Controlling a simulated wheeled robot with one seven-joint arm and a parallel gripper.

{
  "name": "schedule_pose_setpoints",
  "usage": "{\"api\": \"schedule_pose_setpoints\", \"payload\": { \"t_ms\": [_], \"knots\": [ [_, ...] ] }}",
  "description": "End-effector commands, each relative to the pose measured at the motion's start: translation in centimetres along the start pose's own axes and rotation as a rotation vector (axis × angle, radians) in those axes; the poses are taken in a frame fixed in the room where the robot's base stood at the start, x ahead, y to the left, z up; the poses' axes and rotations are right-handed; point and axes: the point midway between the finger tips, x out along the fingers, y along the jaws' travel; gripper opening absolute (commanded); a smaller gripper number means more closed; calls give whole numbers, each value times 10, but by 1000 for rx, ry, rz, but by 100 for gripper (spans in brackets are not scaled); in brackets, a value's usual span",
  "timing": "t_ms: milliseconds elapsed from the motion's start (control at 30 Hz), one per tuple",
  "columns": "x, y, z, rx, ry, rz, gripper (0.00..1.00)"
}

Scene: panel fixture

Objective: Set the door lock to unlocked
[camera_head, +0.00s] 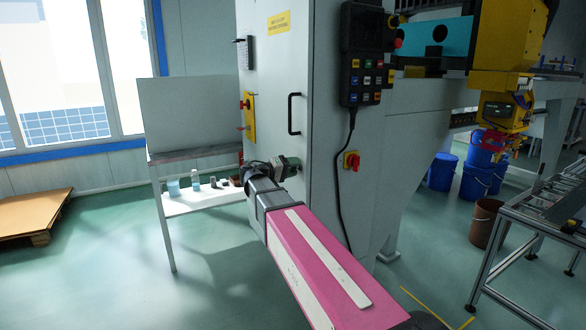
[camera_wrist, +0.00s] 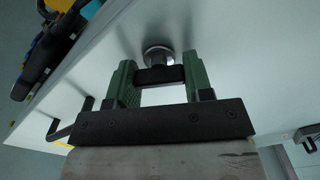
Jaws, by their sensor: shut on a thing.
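The door lock's black thumb-turn (camera_wrist: 160,76) sits on a round metal base (camera_wrist: 158,54) on the pale door panel (camera_wrist: 235,45). In the wrist view my gripper (camera_wrist: 159,73) has its two green fingers on either end of the thumb-turn, which lies crosswise between them. My gripper (camera_head: 284,167) is shut on it. In the head view the gripper is at the grey cabinet's front face, below the black door handle (camera_head: 294,114), and the lock is hidden behind it. I see no mark showing locked or unlocked.
The black handle also shows at lower left in the wrist view (camera_wrist: 68,124). A shelf stand (camera_head: 205,197) stands left of the cabinet. Open floor lies at left.

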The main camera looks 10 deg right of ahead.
Motion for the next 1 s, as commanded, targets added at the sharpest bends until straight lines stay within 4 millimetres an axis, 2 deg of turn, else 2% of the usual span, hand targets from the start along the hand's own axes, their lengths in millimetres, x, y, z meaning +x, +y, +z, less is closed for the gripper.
{"api": "schedule_pose_setpoints", "payload": {
  "t_ms": [200,500,1000],
  "knots": [
    [0,-1,0,-189,1,-1,23],
    [0,-2,0,-377,2,-1,23],
    [0,-2,0,-471,2,-1,23]
  ]
}}
